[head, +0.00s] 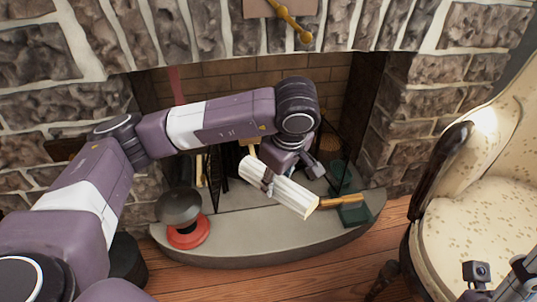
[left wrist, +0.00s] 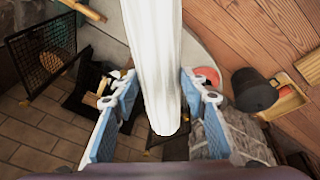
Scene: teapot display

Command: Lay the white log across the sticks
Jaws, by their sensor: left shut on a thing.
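The white log (head: 282,190) is a pale split piece with a light wooden end. My left gripper (head: 290,176) is shut on it and holds it tilted over the stone hearth, in front of the fireplace opening. In the left wrist view the log (left wrist: 155,60) runs between the two blue-padded fingers. Pale wooden pieces, perhaps the sticks (left wrist: 122,76), show by a dark grate beside the left finger; the log and arm hide much of this area in the head view. My right gripper (head: 502,278) is partly in view at the bottom right, fingers apart and empty.
The curved stone hearth (head: 262,245) bears a dark-topped red object (head: 188,232) at left and a green object (head: 354,212) with a wooden handle at right. Black mesh screens flank the opening. A cream armchair (head: 475,215) stands at right; wooden floor (head: 200,285) lies in front.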

